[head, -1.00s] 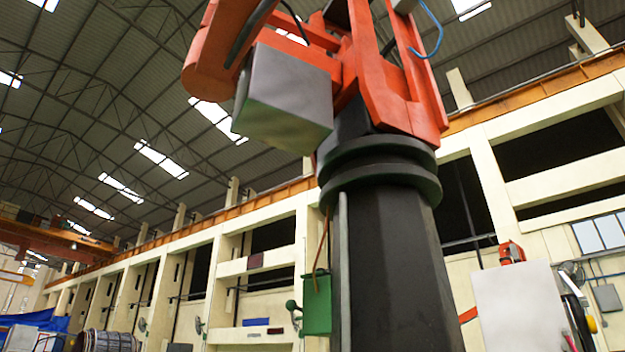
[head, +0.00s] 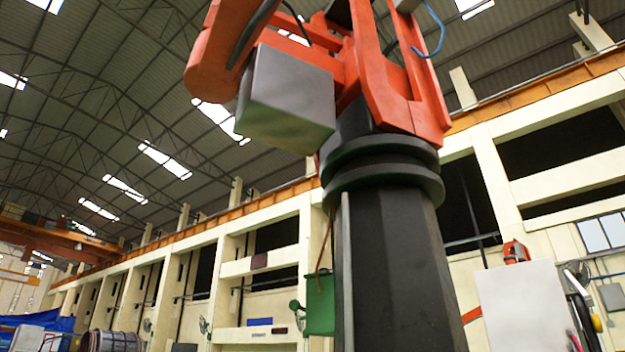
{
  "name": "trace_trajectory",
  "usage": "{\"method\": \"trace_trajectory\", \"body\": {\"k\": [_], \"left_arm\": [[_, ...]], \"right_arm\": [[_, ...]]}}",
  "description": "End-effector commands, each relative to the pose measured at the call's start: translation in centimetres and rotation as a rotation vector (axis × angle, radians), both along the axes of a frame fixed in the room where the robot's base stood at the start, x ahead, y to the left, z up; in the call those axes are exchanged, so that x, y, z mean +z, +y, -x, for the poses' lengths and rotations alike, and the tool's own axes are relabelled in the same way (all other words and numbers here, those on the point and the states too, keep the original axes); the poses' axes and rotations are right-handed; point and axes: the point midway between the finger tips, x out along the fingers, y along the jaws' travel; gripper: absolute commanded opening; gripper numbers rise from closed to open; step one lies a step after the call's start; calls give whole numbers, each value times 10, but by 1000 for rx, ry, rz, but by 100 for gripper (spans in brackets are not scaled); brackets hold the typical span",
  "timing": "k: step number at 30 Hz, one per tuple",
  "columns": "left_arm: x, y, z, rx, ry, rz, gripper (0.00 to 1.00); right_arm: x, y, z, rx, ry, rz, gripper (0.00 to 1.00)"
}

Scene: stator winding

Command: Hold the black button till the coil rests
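Neither of my grippers shows in the head view, which is tilted up at a large hall. I see no black button. A ribbed, round, grey cylinder (head: 110,341) stands at the lower left, cut off by the bottom edge; I cannot tell whether it is the coil or a stator. No other coil can be made out.
A big orange industrial arm (head: 390,80) on a thick black column (head: 395,260) fills the centre right. A green box (head: 320,305) is beside the column. A white panel (head: 520,310) stands at the right, a blue sheet (head: 35,322) at the far left.

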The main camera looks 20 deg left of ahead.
Motion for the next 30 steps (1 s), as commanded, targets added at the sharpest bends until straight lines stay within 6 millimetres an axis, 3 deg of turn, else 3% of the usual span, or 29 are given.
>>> {"method": "trace_trajectory", "body": {"k": [3,30], "left_arm": [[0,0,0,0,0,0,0],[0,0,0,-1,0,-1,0]], "right_arm": [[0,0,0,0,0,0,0],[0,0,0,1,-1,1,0]]}}
